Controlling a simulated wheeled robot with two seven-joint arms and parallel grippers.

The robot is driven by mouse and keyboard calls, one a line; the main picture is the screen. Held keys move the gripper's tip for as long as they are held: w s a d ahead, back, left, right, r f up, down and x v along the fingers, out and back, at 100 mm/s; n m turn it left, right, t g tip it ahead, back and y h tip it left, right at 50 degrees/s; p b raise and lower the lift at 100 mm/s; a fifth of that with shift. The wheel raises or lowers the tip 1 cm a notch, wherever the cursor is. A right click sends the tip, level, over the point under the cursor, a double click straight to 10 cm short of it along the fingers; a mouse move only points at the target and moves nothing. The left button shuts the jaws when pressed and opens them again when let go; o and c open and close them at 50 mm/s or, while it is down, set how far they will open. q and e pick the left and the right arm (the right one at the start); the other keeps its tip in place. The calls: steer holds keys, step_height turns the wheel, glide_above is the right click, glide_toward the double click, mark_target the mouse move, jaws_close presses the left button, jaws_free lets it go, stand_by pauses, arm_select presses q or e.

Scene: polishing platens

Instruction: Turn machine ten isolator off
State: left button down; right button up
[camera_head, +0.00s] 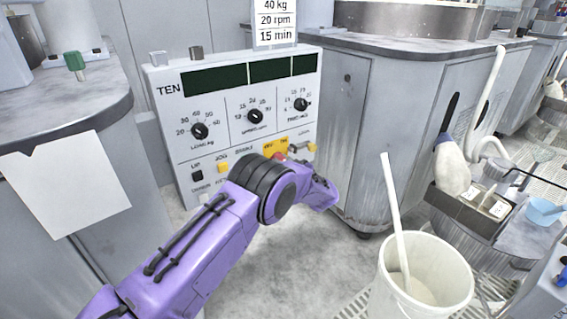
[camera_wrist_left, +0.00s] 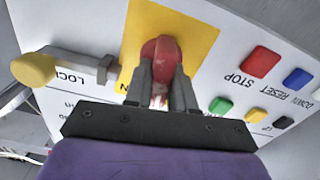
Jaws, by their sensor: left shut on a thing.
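The machine ten panel (camera_head: 172,120) is a white upright box marked TEN, with dark displays and several black dials. The isolator is a red rotary knob (camera_wrist_left: 160,50) on a yellow plate (camera_wrist_left: 192,32), near the panel's lower right. In the head view only a little red shows, and my arm covers part of the plate (camera_head: 270,146). My left gripper (camera_wrist_left: 161,88) is shut on the red knob, one grey finger on each side. In the head view my purple left arm hides the fingers. My right gripper is not in view.
A yellow-ended lock lever (camera_wrist_left: 35,70) sticks out beside the isolator. A red stop button (camera_wrist_left: 260,61) and other coloured buttons sit on its other side. A white bucket (camera_head: 443,262) with a stick stands at the right. A grey cabinet (camera_head: 385,130) stands behind.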

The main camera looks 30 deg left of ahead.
arm_select(q)
steer(key=n, duration=0.3)
steer(key=shift+s+f+n, duration=0.1)
steer(key=shift+n, duration=0.2)
steer(key=shift+s+n+b, duration=0.1)
steer(key=shift+n+b, duration=0.25)
steer(key=shift+n, duration=1.45)
steer(key=c, duration=1)
jaws_free()
steer(key=shift+c, duration=0.2)
steer(key=p+v, duration=0.1)
steer(key=v, duration=0.9)
steer(key=shift+d+p, duration=0.2)
steer(key=shift+p, duration=0.15)
